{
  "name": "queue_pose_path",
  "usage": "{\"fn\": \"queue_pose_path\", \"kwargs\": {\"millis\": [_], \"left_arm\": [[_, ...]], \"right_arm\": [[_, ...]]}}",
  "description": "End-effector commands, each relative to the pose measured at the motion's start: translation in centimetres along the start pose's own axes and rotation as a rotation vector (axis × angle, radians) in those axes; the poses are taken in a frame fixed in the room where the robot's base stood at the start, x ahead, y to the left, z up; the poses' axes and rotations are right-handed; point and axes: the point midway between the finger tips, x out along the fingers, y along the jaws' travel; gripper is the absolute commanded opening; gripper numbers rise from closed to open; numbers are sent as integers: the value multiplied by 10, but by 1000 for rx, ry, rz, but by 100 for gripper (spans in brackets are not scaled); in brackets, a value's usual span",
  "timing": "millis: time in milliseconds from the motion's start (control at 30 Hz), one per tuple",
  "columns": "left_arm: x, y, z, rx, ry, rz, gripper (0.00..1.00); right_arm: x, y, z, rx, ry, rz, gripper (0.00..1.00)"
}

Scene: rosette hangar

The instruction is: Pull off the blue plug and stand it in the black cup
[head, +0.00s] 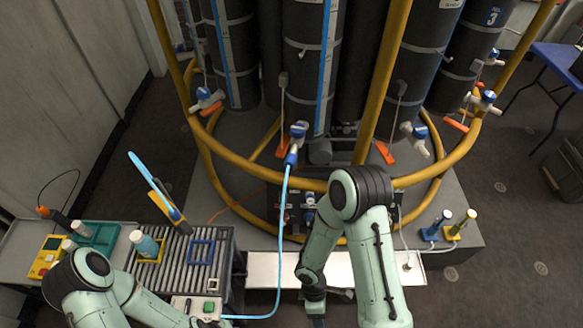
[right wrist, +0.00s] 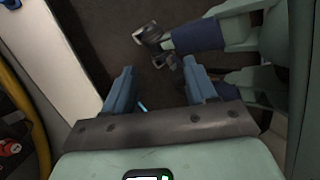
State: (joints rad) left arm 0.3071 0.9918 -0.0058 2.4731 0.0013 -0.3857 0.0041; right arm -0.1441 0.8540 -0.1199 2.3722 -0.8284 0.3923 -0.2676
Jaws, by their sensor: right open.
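A blue plug (head: 292,154) sits on the middle valve of the cylinder rack, with a light-blue hose (head: 284,230) hanging from it. I cannot make out a black cup for certain. My right gripper (right wrist: 160,88) is open and empty in the right wrist view, pointing at dark floor. In the head view it is at the bottom edge, mostly cut off, well below the plug. My left arm comes in at the bottom left of the head view, its gripper out of frame. What looks like my left gripper (right wrist: 155,45) shows small and dark in the right wrist view.
A yellow tube frame (head: 235,205) rings the dark cylinders (head: 305,60). A roller table (head: 175,265) with blue and yellow frames stands at left. A white shelf (head: 265,268) runs along the front. Blue (head: 436,226) and yellow (head: 460,226) fittings stand at right.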

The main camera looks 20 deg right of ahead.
Motion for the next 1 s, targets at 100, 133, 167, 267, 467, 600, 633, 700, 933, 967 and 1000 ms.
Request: {"fn": "queue_pose_path", "kwargs": {"millis": [100,133,167,267,467,600,633,700,933,967,1000], "left_arm": [[9,-6,7,-4,-9,-3,43],[11,-7,8,-4,-11,-4,43],[12,-8,10,-5,-12,-4,43],[16,-10,12,-6,-16,-6,43],[22,-14,17,-8,-21,-8,43],[26,-16,19,-9,-25,-9,43],[27,-17,20,-9,-25,-9,43],[29,-18,21,-10,-27,-9,43],[32,-20,23,-11,-29,-10,43],[32,-20,23,-11,-29,-10,43],[33,-20,23,-11,-30,-10,43]], "right_arm": [[-24,33,22,-334,-252,160,56],[-34,43,25,-410,-320,205,56],[-45,54,28,-476,-385,251,56],[-84,85,30,-651,-588,392,56],[-173,127,12,-858,-941,667,56],[-238,137,-11,-921,-1161,860,56],[-251,137,-16,-928,-1204,898,56],[-280,135,-28,-935,-1297,985,56],[-346,119,-56,-906,-1498,1188,56],[-351,117,-58,-903,-1512,1204,56],[-356,115,-60,-898,-1528,1220,56]]}}
